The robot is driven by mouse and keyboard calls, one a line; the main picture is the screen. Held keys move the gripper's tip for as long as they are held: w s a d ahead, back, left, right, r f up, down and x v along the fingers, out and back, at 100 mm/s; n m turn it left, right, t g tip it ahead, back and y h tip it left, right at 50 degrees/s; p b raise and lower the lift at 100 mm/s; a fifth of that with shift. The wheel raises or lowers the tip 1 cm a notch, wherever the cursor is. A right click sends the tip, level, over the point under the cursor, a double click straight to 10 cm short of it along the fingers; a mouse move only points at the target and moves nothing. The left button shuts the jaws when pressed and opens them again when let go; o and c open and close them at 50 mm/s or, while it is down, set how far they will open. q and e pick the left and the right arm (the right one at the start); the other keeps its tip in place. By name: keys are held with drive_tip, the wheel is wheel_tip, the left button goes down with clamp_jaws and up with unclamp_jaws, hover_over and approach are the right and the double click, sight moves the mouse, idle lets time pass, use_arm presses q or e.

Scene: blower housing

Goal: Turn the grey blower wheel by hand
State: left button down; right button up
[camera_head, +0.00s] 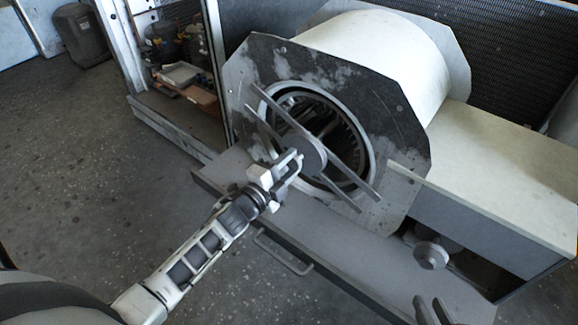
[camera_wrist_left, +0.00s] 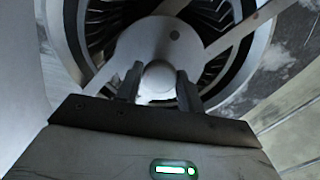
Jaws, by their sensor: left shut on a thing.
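The grey blower wheel (camera_head: 345,138) sits inside the round opening of the white blower housing (camera_head: 385,42). Its fins show behind a round hub disc (camera_head: 312,152) and slanting grey bars in front of the opening. In the left wrist view the hub disc (camera_wrist_left: 160,38) fills the upper middle, with a short round shaft end (camera_wrist_left: 158,78) at its centre. My left gripper (camera_head: 294,160) reaches the hub from the front. Its fingers (camera_wrist_left: 158,92) stand on either side of the shaft end, shut on it. My right gripper (camera_head: 431,302) is open and empty at the bottom right.
A grey ledge (camera_head: 330,250) with a handle (camera_head: 280,255) runs below the housing. A round grey knob (camera_head: 431,255) sits right of the opening, under a pale box (camera_head: 510,165). An open cabinet (camera_head: 180,80) with clutter stands behind left.

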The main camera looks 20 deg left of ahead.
use_arm(q)
drive_tip(key=shift+f+m, duration=0.1)
drive_tip(key=shift+m, duration=0.8)
drive_tip(key=shift+m+b, duration=0.4)
drive_tip(key=shift+m, duration=0.7)
use_arm(e)
drive_tip(key=shift+a+f+g, duration=0.15)
drive_tip(key=shift+f, duration=0.45)
drive_tip(key=shift+a+f+g, duration=0.15)
drive_tip(key=shift+f, duration=0.4)
use_arm(q)
drive_tip(key=shift+m, duration=0.4)
drive_tip(key=c, duration=0.9)
unclamp_jaws()
